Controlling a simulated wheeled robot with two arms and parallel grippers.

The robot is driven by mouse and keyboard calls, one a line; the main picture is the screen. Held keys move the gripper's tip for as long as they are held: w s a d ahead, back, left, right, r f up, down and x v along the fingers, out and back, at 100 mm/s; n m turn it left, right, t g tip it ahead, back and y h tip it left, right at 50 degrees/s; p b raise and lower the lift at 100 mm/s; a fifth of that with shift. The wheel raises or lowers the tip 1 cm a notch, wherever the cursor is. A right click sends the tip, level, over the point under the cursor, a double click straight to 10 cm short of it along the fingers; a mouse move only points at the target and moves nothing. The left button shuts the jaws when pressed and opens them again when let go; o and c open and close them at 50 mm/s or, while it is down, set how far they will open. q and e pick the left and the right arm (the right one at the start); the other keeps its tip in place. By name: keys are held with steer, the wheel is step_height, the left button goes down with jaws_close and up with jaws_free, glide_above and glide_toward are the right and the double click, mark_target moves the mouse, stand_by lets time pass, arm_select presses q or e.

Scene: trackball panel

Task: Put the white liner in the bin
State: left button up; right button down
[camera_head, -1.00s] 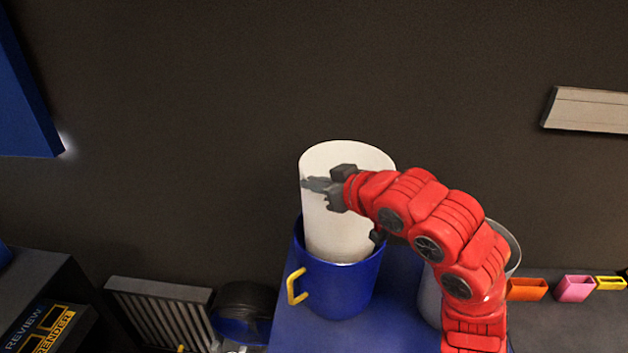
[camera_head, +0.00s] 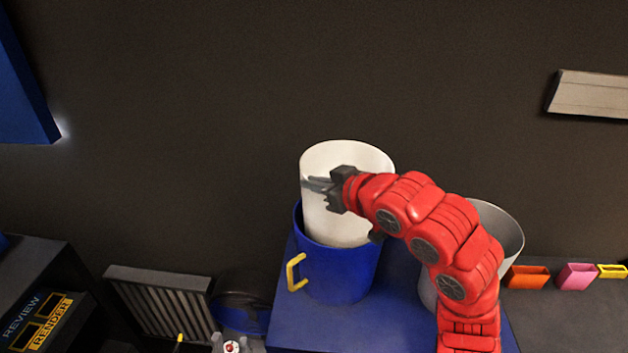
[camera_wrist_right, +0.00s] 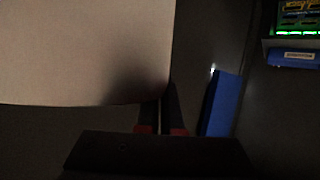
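The white liner (camera_head: 345,215) is a tall white cylinder. It stands roughly upright, with its lower part hidden inside the blue bin (camera_head: 340,275), which has a yellow handle on its left side. My right gripper (camera_head: 322,184) is at the liner's upper front, its fingers close together on the liner near its rim. In the right wrist view the fingers (camera_wrist_right: 164,112) are a narrow dark pair beside a large pale surface of the liner (camera_wrist_right: 80,50). Whether the liner touches the bin's floor is hidden. My left gripper is not in view.
A grey bucket (camera_head: 500,225) stands right of the bin, partly behind my red arm. Both are on a blue surface (camera_head: 395,315). Orange (camera_head: 527,278), pink (camera_head: 577,276) and yellow (camera_head: 611,271) holders are farther right. A slatted grey panel (camera_head: 160,303) is at the lower left.

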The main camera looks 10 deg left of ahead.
mark_target(314, 226)
steer(key=shift+f+b, duration=0.65)
steer(key=shift+f, duration=0.7)
steer(key=shift+f+b, duration=2.65)
steer(key=shift+f, duration=1.55)
steer(key=c, duration=1)
jaws_free()
